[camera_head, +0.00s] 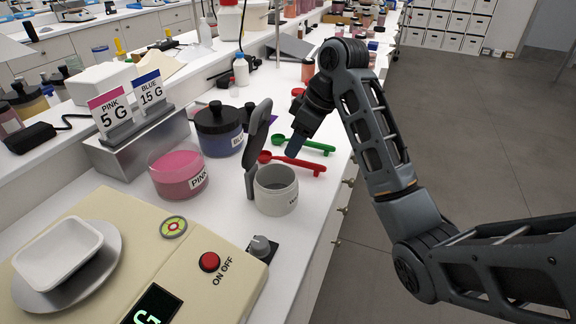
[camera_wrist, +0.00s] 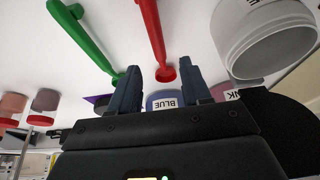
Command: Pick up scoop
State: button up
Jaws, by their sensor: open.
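A red scoop (camera_head: 305,165) and a green scoop (camera_head: 316,147) lie on the white bench near its right edge. The red scoop's handle (camera_wrist: 152,25) points away between my fingers in the wrist view, with its small round end near the fingertips. The green scoop (camera_wrist: 82,38) lies left of it there. My gripper (camera_head: 294,149) is open and empty, pointing down over the scoops. In the wrist view my gripper (camera_wrist: 162,82) has a finger on each side of the red scoop's end. I cannot tell its height above the scoops.
A pink jar (camera_head: 180,183), a blue jar with black lid (camera_head: 219,145) and a beige scale (camera_head: 150,250) stand left. Open floor lies right.

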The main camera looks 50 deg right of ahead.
aim_at(290, 163)
jog(key=x, duration=0.1)
jog(key=b+x, duration=0.2)
jog(key=shift+s+f, duration=0.2)
jog(key=shift+x, duration=0.8)
grip_shut()
